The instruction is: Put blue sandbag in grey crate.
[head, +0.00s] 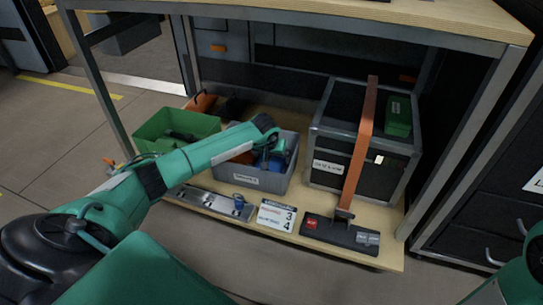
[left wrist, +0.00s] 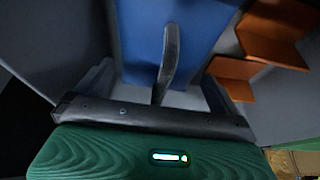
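The grey crate (head: 262,181) stands on the low wooden shelf, left of a black case. The blue sandbag (head: 277,160) is inside it, partly hidden by my left gripper (head: 272,148). In the left wrist view the blue sandbag (left wrist: 168,35) fills the middle, with a dark strap-like strip standing in front of it. My left gripper (left wrist: 163,80) reaches down into the crate; its fingers look spread to either side of the sandbag. I cannot tell whether they touch it. My right gripper is out of view; only part of my right arm shows at lower right.
Orange angled pieces (left wrist: 265,50) lie beside the sandbag. A green crate (head: 178,124) stands left of the grey one. The black case (head: 350,150) with an orange strap stands right. A sign (head: 275,215) and tools lie along the shelf front. The tabletop (head: 420,12) overhangs the shelf.

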